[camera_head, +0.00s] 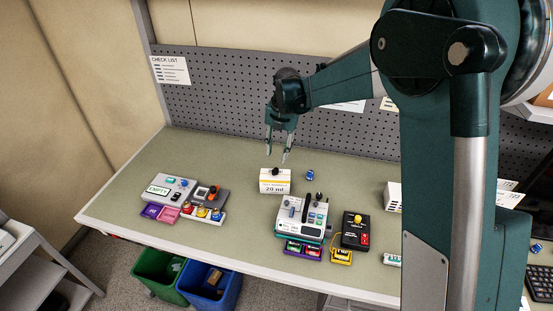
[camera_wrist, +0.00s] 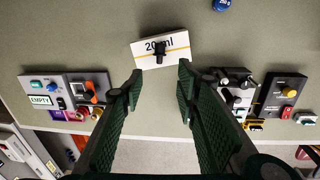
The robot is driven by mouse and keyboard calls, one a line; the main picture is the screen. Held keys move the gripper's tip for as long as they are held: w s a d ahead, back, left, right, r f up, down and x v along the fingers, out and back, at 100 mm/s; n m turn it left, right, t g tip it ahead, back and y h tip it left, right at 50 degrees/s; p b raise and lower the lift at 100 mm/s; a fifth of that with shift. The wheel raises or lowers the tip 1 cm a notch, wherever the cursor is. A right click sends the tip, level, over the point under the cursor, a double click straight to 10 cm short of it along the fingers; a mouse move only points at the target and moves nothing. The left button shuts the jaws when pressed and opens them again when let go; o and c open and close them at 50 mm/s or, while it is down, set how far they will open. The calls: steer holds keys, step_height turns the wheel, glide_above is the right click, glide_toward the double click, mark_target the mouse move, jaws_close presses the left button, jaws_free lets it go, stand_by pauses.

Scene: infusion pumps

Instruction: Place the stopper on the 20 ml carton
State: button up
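The white carton (camera_head: 275,185) with a yellow stripe and the label "20 ml" stands on the bench in the head view. In the wrist view the carton (camera_wrist: 176,48) lies straight ahead of the fingers. A small black stopper (camera_head: 276,171) sits on top of the carton; it also shows in the wrist view (camera_wrist: 159,49), over the carton's label. My gripper (camera_head: 277,156) is just above the carton and stopper. Its two fingers are spread apart with nothing between them, as the wrist view (camera_wrist: 160,72) shows. The stopper appears apart from both fingertips.
Another device marked EMPTY (camera_head: 172,190) stands at left. A perforated panel (camera_head: 220,95) runs behind. Bench behind the left device is clear.

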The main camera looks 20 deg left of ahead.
steer(key=shift+r, duration=0.6)
steer(key=shift+d+r, duration=0.1)
steer(key=shift+d, duration=0.05)
stand_by(0.4)
steer(key=s+d+r+m+t, duration=0.1)
steer(key=s+d+r+m, duration=0.35)
steer(key=d, duration=0.35)
steer(key=s+d+r+m+t, duration=0.1)
steer(key=s+d+r+m, duration=0.3)
steer(key=d+r+m, duration=0.3)
steer(key=s+d+r+m+t, duration=0.1)
steer(key=s+d+r+m, duration=0.3)
steer(key=d, duration=0.5)
steer(key=s+d+f+m+t, duration=0.1)
steer(key=s+d+m+t, duration=0.1)
steer(key=s+d+m, duration=0.7)
steer(key=s+d+f+m+t+h, duration=0.1)
steer(key=s+d+m+t, duration=0.1)
steer(key=s+d+m, duration=0.8)
steer(key=s+m, duration=0.1)
steer(key=s, duration=0.4)
steer(key=shift+f, duration=0.4)
